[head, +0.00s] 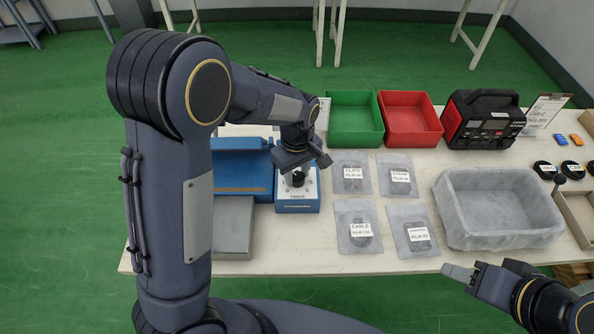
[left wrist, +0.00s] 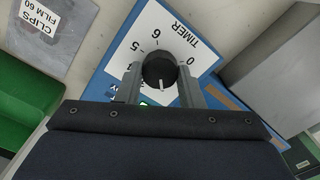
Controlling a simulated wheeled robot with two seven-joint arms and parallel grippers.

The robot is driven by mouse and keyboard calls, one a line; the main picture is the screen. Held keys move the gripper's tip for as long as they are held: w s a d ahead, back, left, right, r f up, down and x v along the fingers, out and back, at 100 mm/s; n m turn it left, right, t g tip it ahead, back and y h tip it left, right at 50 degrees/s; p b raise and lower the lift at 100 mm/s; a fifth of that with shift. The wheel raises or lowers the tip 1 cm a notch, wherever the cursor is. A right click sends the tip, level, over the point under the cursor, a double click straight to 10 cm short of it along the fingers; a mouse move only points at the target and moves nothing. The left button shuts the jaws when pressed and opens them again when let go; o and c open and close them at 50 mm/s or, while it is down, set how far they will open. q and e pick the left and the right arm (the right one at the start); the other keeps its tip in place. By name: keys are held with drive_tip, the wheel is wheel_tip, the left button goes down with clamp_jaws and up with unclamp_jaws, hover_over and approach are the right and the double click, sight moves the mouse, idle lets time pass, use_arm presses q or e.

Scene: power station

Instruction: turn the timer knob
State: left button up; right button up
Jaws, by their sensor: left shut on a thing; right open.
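The timer knob (left wrist: 159,70) is a black round knob with a white pointer line, on a white dial plate (left wrist: 188,32) marked TIMER with numbers around it. In the head view the knob (head: 298,179) sits on the front of a blue device (head: 298,206). My left gripper (left wrist: 160,84) is shut on the knob, one finger on each side of it. In the head view my left gripper (head: 299,168) is over the dial from above. My right gripper (head: 463,276) is open and empty at the lower right, in front of the table edge.
Bagged items such as the cable bag (head: 358,226) lie right of the device. A green bin (head: 355,118), a red bin (head: 410,119) and a black-red machine (head: 483,119) stand behind. A lined grey bin (head: 497,240) stands at right. A grey block (head: 233,240) stands left of the dial.

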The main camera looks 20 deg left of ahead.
sight(297, 175)
use_arm(q)
drive_tip(key=shift+w+r, duration=0.1)
idle(0.3)
drive_tip(key=o, duration=1)
wheel_tip(297, 175, up, 8)
drive_tip(key=shift+f, duration=0.15)
drive_tip(key=s+a+r+m+t+h, duration=0.1)
drive_tip(key=s+a+m+t, duration=0.1)
drive_tip(key=s, duration=0.5)
drive_tip(key=s+a+r+m+t+h, duration=0.1)
drive_tip(key=s+a+r+m+t, duration=0.1)
drive_tip(key=s, duration=0.6)
drive_tip(key=s+a+r+m+t+h, duration=0.1)
drive_tip(key=s+a+r+m, duration=0.1)
drive_tip(key=s, duration=0.5)
drive_tip(key=shift+s+a+m+t+h, duration=0.25)
drive_tip(key=shift+a+m+t+h, duration=0.25)
drive_tip(key=shift+m, duration=0.6)
